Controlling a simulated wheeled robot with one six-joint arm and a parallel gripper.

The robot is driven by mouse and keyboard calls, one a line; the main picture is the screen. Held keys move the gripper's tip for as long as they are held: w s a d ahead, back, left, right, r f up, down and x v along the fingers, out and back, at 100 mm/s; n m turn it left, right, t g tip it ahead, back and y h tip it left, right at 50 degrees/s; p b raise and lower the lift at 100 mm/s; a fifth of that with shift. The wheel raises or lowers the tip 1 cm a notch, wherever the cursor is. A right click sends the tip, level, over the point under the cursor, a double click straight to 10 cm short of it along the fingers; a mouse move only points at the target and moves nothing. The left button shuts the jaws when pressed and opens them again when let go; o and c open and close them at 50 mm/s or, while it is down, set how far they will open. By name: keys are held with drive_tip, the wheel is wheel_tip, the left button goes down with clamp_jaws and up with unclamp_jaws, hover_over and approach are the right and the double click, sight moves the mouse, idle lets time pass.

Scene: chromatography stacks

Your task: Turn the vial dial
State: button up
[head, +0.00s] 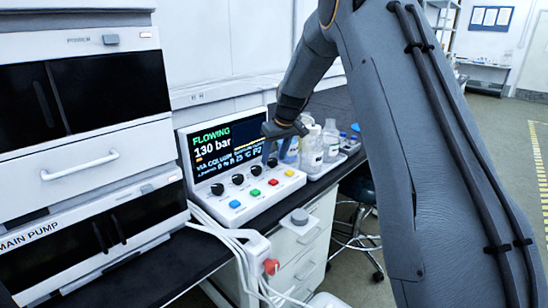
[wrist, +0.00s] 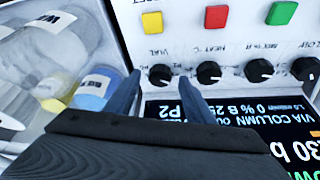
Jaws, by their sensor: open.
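The vial dial (wrist: 160,75) is a round black knob with a white pointer line, under a label reading VIAL, on the white control panel (head: 262,200). In the head view the vial dial (head: 272,162) is the rightmost of the row, partly behind my gripper (head: 269,152). In the wrist view my gripper (wrist: 158,78) is open, with one fingertip on each side of the dial. A gap shows between the knob and each fingertip; I cannot tell how deep the tips reach.
Beside it are the heat dial (wrist: 208,72), the mix dial (wrist: 260,70) and the flow dial (wrist: 305,68). A yellow button (wrist: 152,22) and a red button (wrist: 215,16) are close by. The lit screen (head: 225,150) reads FLOWING, 130 bar. Bottles (head: 312,148) stand right of the panel.

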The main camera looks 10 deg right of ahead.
drive_tip(key=shift+w+a+f, duration=0.1)
drive_tip(key=shift+w+f, duration=0.05)
drive_tip(key=shift+f, duration=0.35)
drive_tip(key=c, duration=1.1)
drive_tip(key=shift+o, duration=0.2)
